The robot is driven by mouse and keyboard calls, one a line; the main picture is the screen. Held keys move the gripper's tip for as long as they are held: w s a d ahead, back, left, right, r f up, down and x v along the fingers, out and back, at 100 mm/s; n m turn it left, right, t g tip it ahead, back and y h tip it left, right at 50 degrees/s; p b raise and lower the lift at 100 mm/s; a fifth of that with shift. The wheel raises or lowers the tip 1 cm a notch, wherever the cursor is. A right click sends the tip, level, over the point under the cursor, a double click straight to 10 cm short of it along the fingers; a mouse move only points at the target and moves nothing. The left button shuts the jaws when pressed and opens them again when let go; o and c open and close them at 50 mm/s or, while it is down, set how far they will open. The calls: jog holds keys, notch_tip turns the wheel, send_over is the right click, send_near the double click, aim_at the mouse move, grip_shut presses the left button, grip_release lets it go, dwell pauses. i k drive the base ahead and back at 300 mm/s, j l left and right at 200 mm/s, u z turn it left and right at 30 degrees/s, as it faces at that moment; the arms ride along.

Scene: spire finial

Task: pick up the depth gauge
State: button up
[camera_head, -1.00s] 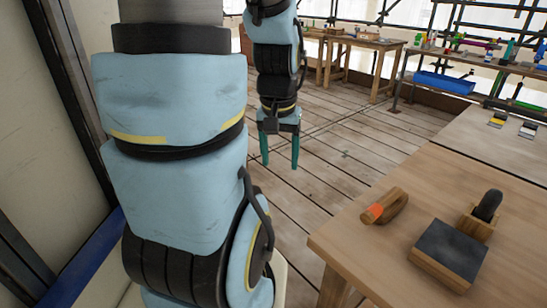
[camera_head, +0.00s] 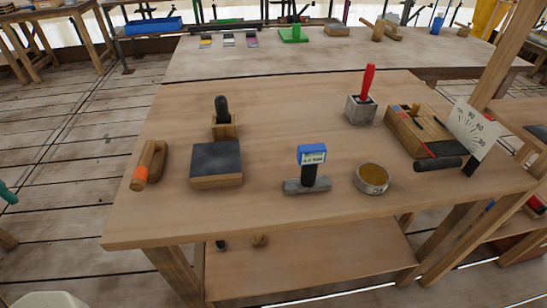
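A device with a blue display head (camera_head: 311,155) on a black stem and a flat grey base stands upright near the front middle of the wooden table (camera_head: 270,220). It looks like the depth gauge. Nothing touches it.
A round brass-coloured tin (camera_head: 372,179) stands just right of the gauge, and a dark-topped block (camera_head: 217,164) to its left. An orange-banded wooden tool (camera_head: 149,165), a red-handled tool in a grey cube (camera_head: 361,107) and a wooden box (camera_head: 416,133) stand around. Bare tabletop lies in front.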

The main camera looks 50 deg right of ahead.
aim_at(309, 156)
jog(key=k+l, duration=1)
jog(key=l, duration=0.15)
